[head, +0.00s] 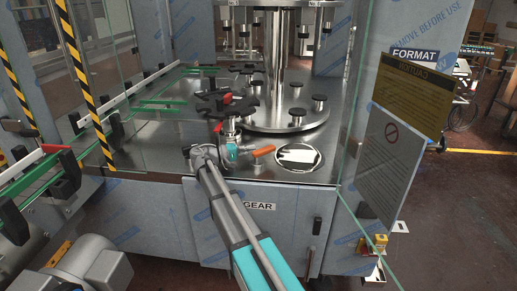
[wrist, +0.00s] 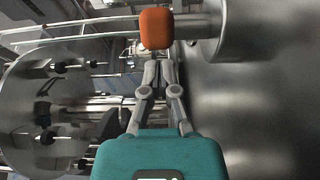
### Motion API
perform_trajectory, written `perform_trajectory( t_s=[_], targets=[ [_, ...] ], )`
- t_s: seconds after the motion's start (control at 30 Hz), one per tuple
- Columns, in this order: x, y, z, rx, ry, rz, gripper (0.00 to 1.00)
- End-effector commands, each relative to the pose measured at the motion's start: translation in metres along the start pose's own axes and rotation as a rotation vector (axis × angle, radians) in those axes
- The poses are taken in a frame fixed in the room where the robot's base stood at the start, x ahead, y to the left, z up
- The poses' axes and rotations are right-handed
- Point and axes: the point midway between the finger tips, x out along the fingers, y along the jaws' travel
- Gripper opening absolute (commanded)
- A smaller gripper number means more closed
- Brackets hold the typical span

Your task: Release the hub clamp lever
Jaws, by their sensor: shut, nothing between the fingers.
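An orange handle (head: 263,151) sticks out to the right just beyond my gripper (head: 243,151), low over the machine's steel deck. In the wrist view the orange handle (wrist: 156,28) is a rounded block straight ahead of my fingertips (wrist: 158,63). The fingers are shut with nothing between them. I cannot tell whether the tips touch the handle. A small red lever (head: 227,98) sits on the black star wheel (head: 226,106) behind my gripper. Another red piece (head: 218,127) shows just above my wrist. The frames do not settle which one is the hub clamp lever.
A round steel turntable (head: 285,112) with several black-topped posts stands behind. A clear guard panel (head: 355,120) bounds the right side, and a conveyor with green rails (head: 40,170) runs in from the left.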

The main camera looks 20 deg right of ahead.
Motion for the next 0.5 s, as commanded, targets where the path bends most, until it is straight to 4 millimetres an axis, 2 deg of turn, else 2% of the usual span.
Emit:
perform_trajectory(
  t_s=[0.2,0.5],
  targets=[
    [-0.037,0.000,0.000,0.000,0.001,0.000,0.00],
    [-0.068,0.000,0.001,0.000,0.000,0.000,0.00]
  ],
)
